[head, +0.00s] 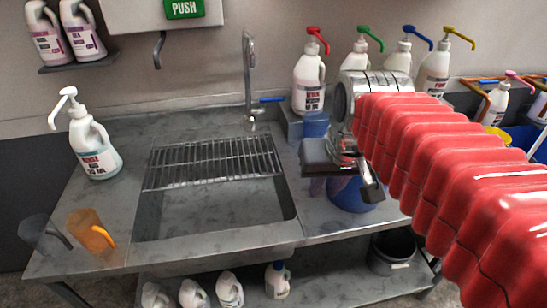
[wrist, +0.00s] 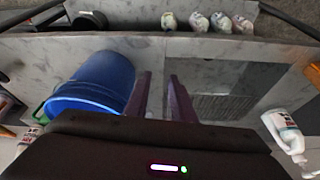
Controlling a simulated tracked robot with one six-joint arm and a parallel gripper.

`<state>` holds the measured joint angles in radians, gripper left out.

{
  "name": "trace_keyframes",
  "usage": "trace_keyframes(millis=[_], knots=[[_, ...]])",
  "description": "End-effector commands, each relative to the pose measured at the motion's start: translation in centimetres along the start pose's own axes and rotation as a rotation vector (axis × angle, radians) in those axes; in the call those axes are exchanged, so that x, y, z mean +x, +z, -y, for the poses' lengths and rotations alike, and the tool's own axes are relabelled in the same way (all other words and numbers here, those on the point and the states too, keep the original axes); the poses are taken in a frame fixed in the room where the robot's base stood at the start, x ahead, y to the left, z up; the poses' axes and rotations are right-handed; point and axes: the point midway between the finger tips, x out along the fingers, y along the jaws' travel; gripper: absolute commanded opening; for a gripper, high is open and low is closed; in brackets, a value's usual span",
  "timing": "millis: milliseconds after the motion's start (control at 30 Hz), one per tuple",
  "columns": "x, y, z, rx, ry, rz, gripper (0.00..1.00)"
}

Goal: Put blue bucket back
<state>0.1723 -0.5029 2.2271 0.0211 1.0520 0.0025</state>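The blue bucket (head: 352,196) stands upright on the metal counter to the right of the sink, partly hidden by my gripper. In the wrist view the blue bucket (wrist: 100,80) is left of my fingers, with its rim toward the lower left. My gripper (head: 343,178) is over the counter in front of the bucket. In the wrist view its two dark fingers (wrist: 162,98) are apart with nothing between them. The left finger overlaps the bucket's edge; I cannot tell whether they touch.
The sink (head: 215,208) has a wire rack (head: 212,163). A tap (head: 249,80) stands behind. Pump bottles (head: 308,85) line the back right. A white pump bottle (head: 92,145) and an orange jug (head: 92,230) stand at left. A dark bucket (head: 392,255) is on the lower shelf.

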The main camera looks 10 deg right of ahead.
Motion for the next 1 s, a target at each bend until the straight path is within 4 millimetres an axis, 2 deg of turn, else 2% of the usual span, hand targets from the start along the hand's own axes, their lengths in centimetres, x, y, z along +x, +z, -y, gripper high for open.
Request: trace_keyframes(millis=[33, 200, 400, 1000], knots=[[0.1, 1.2, 0.9, -0.027, -0.008, -0.018, 0.22], [1.1, 4.7, 3.0, -0.108, -0.032, -0.076, 0.22], [2.1, 7.2, 4.0, -0.165, -0.052, -0.120, 0.22], [2.2, 7.5, 4.2, -0.171, -0.054, -0.124, 0.22]])
